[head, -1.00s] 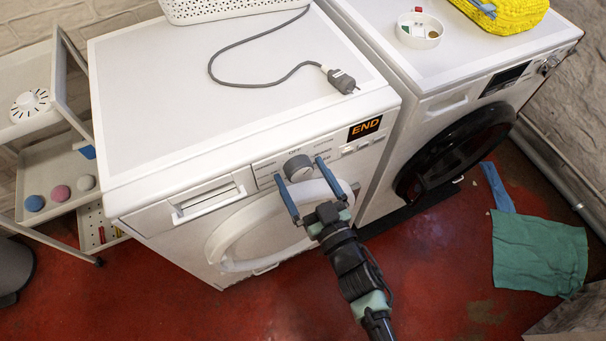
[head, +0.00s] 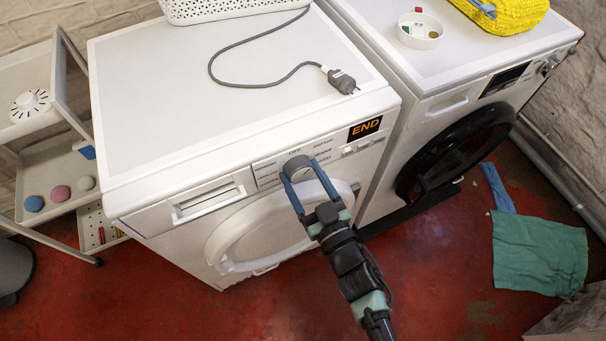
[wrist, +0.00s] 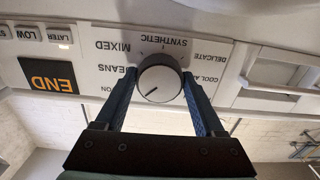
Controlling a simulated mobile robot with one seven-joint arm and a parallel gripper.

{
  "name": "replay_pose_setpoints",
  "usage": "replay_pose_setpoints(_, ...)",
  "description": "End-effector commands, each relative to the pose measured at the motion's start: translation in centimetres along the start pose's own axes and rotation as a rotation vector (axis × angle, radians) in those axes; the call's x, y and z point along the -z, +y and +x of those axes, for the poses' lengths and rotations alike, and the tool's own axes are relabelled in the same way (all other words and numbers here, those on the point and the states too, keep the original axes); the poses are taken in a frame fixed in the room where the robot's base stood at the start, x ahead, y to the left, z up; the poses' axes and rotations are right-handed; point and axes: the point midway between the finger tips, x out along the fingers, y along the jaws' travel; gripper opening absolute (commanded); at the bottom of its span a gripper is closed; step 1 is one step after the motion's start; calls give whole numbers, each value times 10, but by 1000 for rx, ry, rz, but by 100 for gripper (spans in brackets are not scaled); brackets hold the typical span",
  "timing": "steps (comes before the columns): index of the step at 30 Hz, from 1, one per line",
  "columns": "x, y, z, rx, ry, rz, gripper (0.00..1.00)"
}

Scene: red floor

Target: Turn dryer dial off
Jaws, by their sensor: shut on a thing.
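The grey dryer dial (head: 296,162) is on the front panel of the left white machine, its upper part showing between my fingertips. In the wrist view the round dial (wrist: 160,78) shows face-on, with a dark pointer line toward the lower left of the picture. My gripper (head: 299,169) is shut on the dial, one blue finger on each side. The wrist view shows the fingers (wrist: 160,84) against its left and right sides. OFF is printed above the dial in the head view. Labels such as MIXED and SYNTHETIC appear upside down in the wrist view.
An orange END display (head: 365,128) and buttons are right of the dial. The white round door (head: 235,258) is below. A second machine with a black door (head: 455,150) stands to the right. A plug and cable (head: 341,80) lie on the left machine's top.

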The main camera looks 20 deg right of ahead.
Motion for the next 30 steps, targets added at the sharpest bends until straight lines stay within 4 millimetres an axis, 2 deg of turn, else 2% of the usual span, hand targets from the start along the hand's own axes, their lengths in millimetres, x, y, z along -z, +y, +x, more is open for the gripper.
replay_pose_setpoints(5, 0, 0, 0, 0, 1, -80, 15)
replay_pose_setpoints(21, 0, 2, 0, -1, 0, -519, 15)
replay_pose_setpoints(30, 0, 2, 0, -1, 0, -697, 15)
